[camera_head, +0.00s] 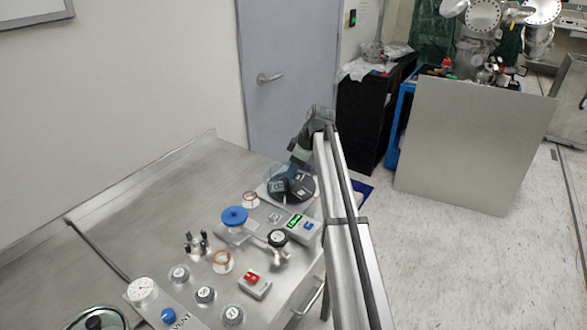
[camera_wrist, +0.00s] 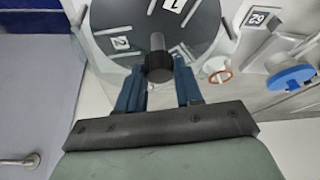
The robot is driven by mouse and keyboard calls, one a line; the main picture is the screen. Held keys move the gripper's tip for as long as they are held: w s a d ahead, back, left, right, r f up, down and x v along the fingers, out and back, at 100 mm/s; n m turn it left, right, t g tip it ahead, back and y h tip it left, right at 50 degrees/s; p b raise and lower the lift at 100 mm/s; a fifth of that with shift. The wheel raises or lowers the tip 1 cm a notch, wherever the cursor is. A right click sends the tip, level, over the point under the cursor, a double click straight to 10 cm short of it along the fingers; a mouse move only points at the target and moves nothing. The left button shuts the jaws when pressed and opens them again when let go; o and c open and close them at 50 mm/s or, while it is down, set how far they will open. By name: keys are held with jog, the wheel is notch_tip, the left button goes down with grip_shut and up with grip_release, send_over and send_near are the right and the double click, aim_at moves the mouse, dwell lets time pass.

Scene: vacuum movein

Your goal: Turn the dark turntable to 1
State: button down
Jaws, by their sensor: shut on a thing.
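The dark turntable (camera_wrist: 190,32) fills the top middle of the wrist view as a dark disc on a pale base. It carries white number plates: one reading 1 (camera_wrist: 174,5) near the top edge and one reading 2 (camera_wrist: 121,42) at the left. A black knob (camera_wrist: 158,70) on a grey post stands on the disc. My gripper (camera_wrist: 159,82) has its two blue fingers either side of this knob and is shut on it. In the head view the turntable (camera_head: 303,186) sits at the bench's far right corner, partly hidden by my arm.
A blue handwheel (camera_head: 235,215), a green-display box (camera_head: 299,228) and a round gauge (camera_head: 278,238) stand close in front of the turntable. A small copper-coloured ring (camera_head: 250,198) is beside it. Open bench lies left.

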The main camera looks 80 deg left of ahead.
jog(key=n+h, duration=0.1)
jog(key=n, duration=0.2)
jog(key=shift+a+n+g, duration=0.1)
jog(key=shift+n+g, duration=0.2)
jog(key=shift+g, duration=0.1)
jog(key=c, duration=0.7)
grip_release()
jog(key=shift+c, duration=0.2)
jog(key=v, duration=1.4)
jog(key=shift+s+a, duration=0.1)
